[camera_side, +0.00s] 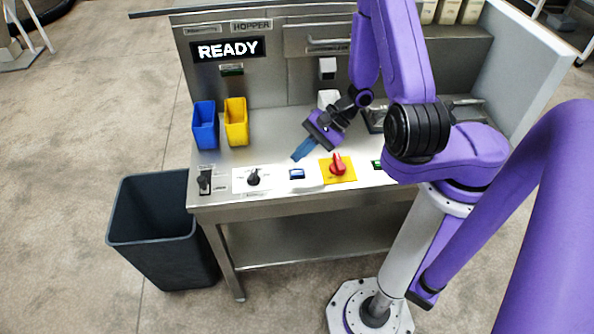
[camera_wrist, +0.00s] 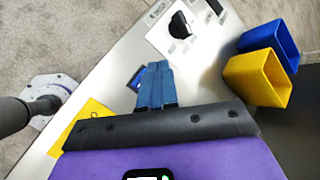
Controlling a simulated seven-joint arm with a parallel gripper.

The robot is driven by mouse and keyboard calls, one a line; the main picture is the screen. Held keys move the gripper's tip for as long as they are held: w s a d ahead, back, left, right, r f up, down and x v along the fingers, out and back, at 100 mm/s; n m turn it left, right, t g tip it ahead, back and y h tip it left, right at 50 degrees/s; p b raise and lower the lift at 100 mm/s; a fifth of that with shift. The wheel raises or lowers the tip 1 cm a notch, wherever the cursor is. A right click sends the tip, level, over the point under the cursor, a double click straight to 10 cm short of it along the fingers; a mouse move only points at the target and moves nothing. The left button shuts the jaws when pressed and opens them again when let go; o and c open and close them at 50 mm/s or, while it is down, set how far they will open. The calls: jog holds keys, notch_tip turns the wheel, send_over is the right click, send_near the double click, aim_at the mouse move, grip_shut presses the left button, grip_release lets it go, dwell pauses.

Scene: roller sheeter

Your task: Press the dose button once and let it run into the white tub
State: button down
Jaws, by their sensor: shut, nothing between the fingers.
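My gripper (camera_side: 299,156) is shut, its blue fingers pointing down toward the front control strip. A blue square button (camera_side: 297,173) sits on a white plate just in front of and below the fingertips; its label is too small to read. In the wrist view the shut fingers (camera_wrist: 157,68) partly cover this button (camera_wrist: 136,77); contact cannot be told. A white object (camera_side: 328,98), apparently the white tub, stands at the back under a white spout (camera_side: 327,68), partly hidden by my wrist. The display (camera_side: 229,49) reads READY.
A black knob (camera_side: 253,177) lies left of the button, a red knob (camera_side: 338,165) on yellow to its right. A black switch (camera_side: 205,182) is at the far left. Blue (camera_side: 205,125) and yellow (camera_side: 236,122) bins stand on the bench. A dark bin (camera_side: 160,235) stands on the floor.

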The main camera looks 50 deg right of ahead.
aim_at(301, 171)
jog(key=shift+f, duration=1.4)
jog(key=shift+f, duration=0.1)
dwell(1.0)
jog(key=shift+f, duration=0.3)
jog(key=shift+f, duration=0.45)
dwell(0.8)
jog(key=shift+r, duration=0.85)
jog(key=shift+r, duration=0.15)
jog(key=shift+r, duration=2.4)
